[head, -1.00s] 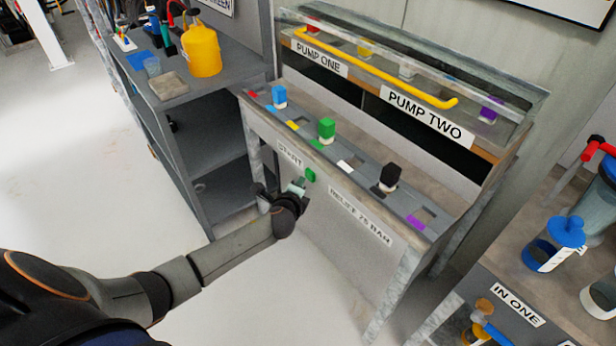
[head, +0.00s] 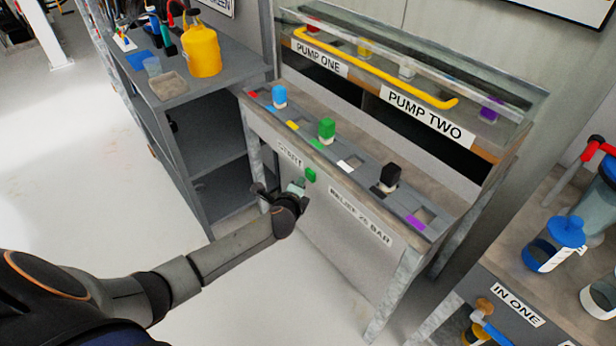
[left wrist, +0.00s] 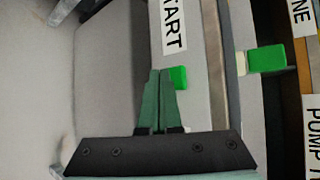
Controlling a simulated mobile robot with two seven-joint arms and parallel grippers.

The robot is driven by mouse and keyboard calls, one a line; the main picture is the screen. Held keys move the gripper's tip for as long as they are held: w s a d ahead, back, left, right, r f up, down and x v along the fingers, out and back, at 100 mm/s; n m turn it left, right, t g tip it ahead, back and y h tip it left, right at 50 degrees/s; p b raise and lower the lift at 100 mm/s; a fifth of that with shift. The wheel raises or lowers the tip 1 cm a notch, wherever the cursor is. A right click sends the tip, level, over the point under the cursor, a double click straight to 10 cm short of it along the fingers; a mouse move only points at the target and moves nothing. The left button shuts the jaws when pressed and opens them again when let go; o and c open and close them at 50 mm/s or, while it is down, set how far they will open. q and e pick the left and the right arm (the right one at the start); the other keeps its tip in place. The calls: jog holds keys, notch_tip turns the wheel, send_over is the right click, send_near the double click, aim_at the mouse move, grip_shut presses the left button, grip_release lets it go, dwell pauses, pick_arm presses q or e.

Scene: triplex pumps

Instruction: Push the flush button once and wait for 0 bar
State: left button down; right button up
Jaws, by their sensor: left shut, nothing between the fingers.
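A small green button (head: 311,175) sits on the front panel of the pump bench, beside a START label (head: 290,155). It also shows in the left wrist view (left wrist: 179,77). My left gripper (head: 299,186) is shut and empty in front of the panel, its green fingertips (left wrist: 159,75) right beside the button. I cannot tell whether they touch it. No label reading flush and no bar reading is in view. My right gripper is not in view.
The bench top carries blue (head: 279,96), green (head: 327,130) and black (head: 389,177) blocks in a slotted strip. A yellow rail (head: 380,72) runs above. A grey shelf with a yellow can (head: 201,52) stands left. The floor at left is clear.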

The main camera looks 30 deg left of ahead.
pick_arm(q)
jog(key=shift+w, duration=0.1)
jog(key=shift+w+d, duration=0.2)
jog(key=shift+w, duration=0.1)
jog(key=shift+w+d, duration=0.1)
jog(key=shift+w, duration=0.15)
dwell(0.4)
jog(key=shift+s, duration=0.1)
jog(key=shift+s+a, duration=0.3)
jog(key=shift+s, duration=0.25)
